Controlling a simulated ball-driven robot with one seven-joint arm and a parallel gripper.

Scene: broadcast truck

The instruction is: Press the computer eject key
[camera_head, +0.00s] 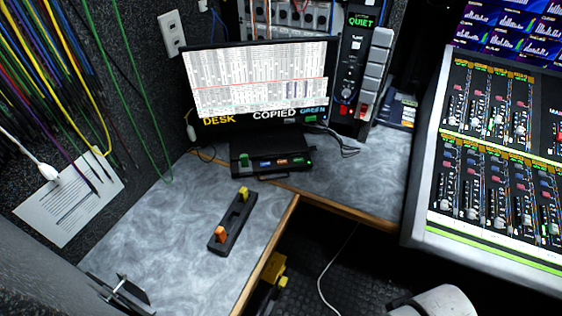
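A low black computer box (272,162) sits on the grey desk below the monitor (262,85). Its front has small coloured keys: a green one at the left, then a blue one (265,164) and an orange one (282,161), with a small green light at the right end. Their labels are too small to read, so I cannot tell which key is eject. A white rounded part at the bottom right edge looks like part of my arm, away from the computer.
A black strip (232,222) with an orange and a yellow knob lies on the desk (170,225) in front of the computer. A mixing console (492,160) stands at the right. Cables hang at the left wall. A dark bracket-like object (120,293) is at bottom left.

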